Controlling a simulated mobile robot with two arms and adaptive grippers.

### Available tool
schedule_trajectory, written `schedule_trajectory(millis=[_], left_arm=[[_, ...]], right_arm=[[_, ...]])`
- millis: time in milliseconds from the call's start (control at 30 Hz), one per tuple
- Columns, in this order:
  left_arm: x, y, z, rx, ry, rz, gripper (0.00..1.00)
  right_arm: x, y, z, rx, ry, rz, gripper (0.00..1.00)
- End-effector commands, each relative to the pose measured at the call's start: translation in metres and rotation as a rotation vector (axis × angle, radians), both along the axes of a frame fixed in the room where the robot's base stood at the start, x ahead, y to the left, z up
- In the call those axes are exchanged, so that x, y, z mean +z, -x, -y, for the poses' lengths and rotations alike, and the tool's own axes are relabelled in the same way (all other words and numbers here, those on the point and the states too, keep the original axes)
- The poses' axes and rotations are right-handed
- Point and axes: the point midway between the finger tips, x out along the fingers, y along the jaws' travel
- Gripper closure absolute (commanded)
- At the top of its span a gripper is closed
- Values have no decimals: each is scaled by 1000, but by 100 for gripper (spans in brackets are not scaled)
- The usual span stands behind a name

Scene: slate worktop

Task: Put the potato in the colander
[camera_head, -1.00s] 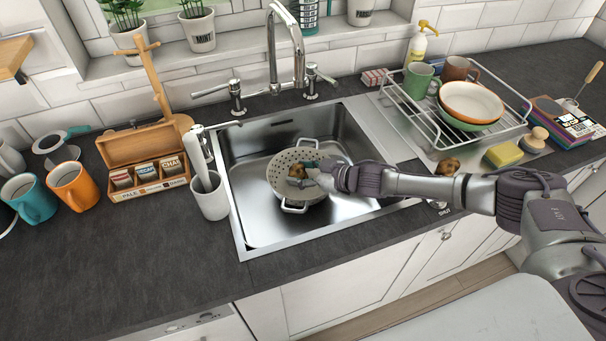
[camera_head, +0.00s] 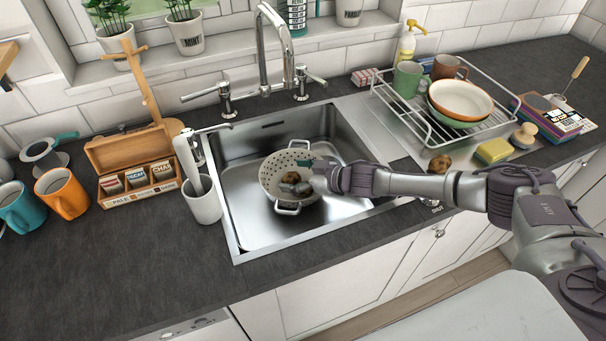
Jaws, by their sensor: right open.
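The white colander (camera_head: 271,181) with round holes stands in the steel sink. A small brown potato (camera_head: 291,177) shows inside it, partly hidden by my gripper. A second brown potato (camera_head: 440,163) lies on the steel drainer to the right of the sink, just beyond my right forearm. My right gripper (camera_head: 300,176) reaches in from the right over the colander. It is open, its fingertips beside the potato inside; contact with it is too small to tell. My left gripper is not in view.
The sink rim (camera_head: 240,239) surrounds the colander. The tap (camera_head: 262,55) rises behind it. A white utensil pot (camera_head: 204,205) stands at the sink's left edge. A dish rack (camera_head: 400,113), yellow sponge (camera_head: 493,150) and brush are at the right. The worktop at front left is clear.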

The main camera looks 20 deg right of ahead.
Motion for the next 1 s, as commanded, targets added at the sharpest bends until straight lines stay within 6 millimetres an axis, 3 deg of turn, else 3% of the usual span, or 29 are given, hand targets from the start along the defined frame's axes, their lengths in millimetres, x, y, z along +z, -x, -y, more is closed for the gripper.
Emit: schedule_trajectory(millis=[600, 1000], left_arm=[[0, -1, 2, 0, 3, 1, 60], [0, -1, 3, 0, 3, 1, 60]], right_arm=[[41, 73, 68, -2, 1, 0, 11], [45, 79, 73, 0, -1, 1, 11]])
